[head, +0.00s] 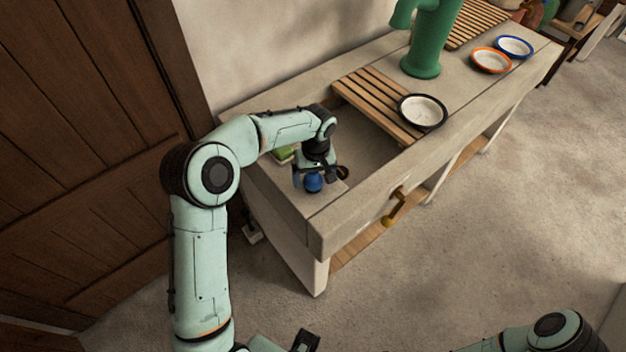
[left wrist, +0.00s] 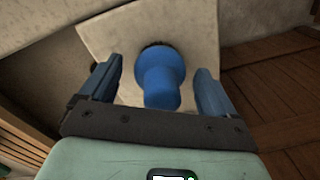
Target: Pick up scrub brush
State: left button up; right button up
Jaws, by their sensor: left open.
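The scrub brush (left wrist: 160,78) has a blue knob handle and dark bristles at its far end. In the left wrist view it stands on a pale, flat surface between my two blue fingers, with a gap on each side. In the head view the blue brush (head: 313,183) shows just under my left gripper (head: 318,174), at the near left end of the counter. My left gripper (left wrist: 156,90) is open around the brush and not closed on it. Part of my right arm shows at the bottom right of the head view, but its gripper's jaws cannot be made out.
The counter (head: 340,222) has an open basin beside the gripper. A slatted rack (head: 372,103), a black-rimmed bowl (head: 423,111), a green pump (head: 427,45), an orange-rimmed bowl (head: 491,60) and a blue-rimmed bowl (head: 514,46) stand farther right. A green item (head: 283,154) lies behind my left gripper.

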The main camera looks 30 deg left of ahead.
pick_arm(q)
jog(key=c, duration=1.2)
jog(key=shift+o, duration=0.2)
notch_tip(320, 180, up, 20)
jog(key=p, duration=0.3)
pick_arm(e)
jog(key=w+r, duration=0.2)
jog(key=r, duration=0.1)
jog(key=shift+r, duration=0.3)
pick_arm(q)
jog(key=shift+o, duration=1.1)
jog(key=shift+c, duration=0.5)
pick_arm(e)
jog(key=shift+s, duration=0.1)
